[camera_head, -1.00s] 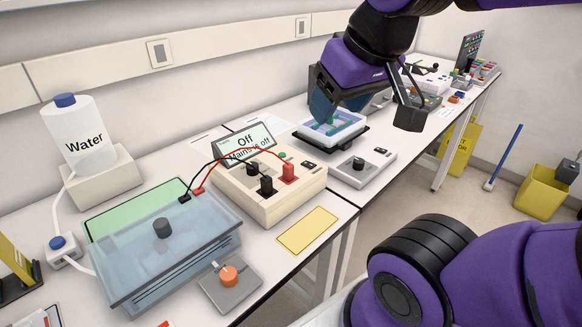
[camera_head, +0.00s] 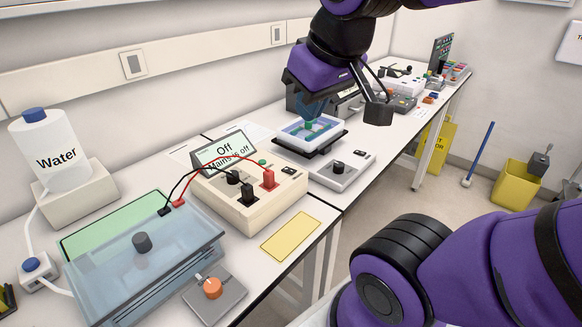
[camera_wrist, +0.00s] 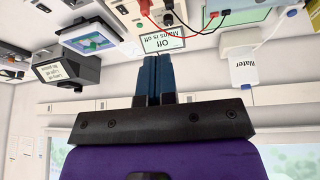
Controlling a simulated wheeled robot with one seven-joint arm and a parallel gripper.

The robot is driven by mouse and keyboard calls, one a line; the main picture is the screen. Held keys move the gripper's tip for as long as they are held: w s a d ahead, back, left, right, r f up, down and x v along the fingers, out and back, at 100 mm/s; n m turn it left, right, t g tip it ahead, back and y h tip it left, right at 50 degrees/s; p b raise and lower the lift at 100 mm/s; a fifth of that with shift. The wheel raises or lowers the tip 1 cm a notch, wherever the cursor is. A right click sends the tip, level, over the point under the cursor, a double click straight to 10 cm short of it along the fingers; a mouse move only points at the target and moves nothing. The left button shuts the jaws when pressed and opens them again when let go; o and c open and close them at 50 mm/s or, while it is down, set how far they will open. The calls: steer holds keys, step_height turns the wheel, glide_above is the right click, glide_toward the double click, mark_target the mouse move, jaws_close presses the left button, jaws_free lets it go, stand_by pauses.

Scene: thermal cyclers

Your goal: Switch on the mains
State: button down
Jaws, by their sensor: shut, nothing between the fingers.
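The cream power supply (camera_head: 258,211) stands on the bench, its tilted display (camera_head: 224,148) reading "Off" and "Mains is off". A small black rocker switch (camera_head: 288,170) is on its top right; I cannot read its marking. A black knob, a green button and black and red plugs are also on top. My gripper (camera_head: 309,108) has its blue fingers together and empty, behind and right of the power supply, over the shaker with the blue tray. In the wrist view, upside down, the fingers (camera_wrist: 154,62) show beside the display (camera_wrist: 165,44); the power supply (camera_wrist: 150,12) is partly cut off.
A clear gel tank (camera_head: 145,255) with red and black leads stands left of the power supply. A water bottle (camera_head: 50,150) stands behind it. A yellow mat (camera_head: 290,237) lies in front. A dark box device is near my gripper.

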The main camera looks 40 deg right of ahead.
steer(key=w+d+f+n+g+h, duration=0.1)
steer(key=w+d+n+g, duration=0.1)
steer(key=w+n, duration=0.45)
steer(key=n+g+y, duration=0.1)
steer(key=n+g, duration=0.3)
steer(key=n, duration=0.9)
glide_above(293, 172)
steer(key=w, duration=0.2)
step_height(293, 172, down, 15)
steer(key=shift+w+a, duration=0.1)
steer(key=shift+a, duration=0.05)
steer(key=shift+f, duration=0.15)
steer(key=f, duration=0.4)
steer(key=s+f, duration=0.1)
steer(key=f, duration=0.8)
steer(key=shift+s+f, duration=0.3)
steer(key=shift+s, duration=0.05)
steer(key=shift+f, duration=0.2)
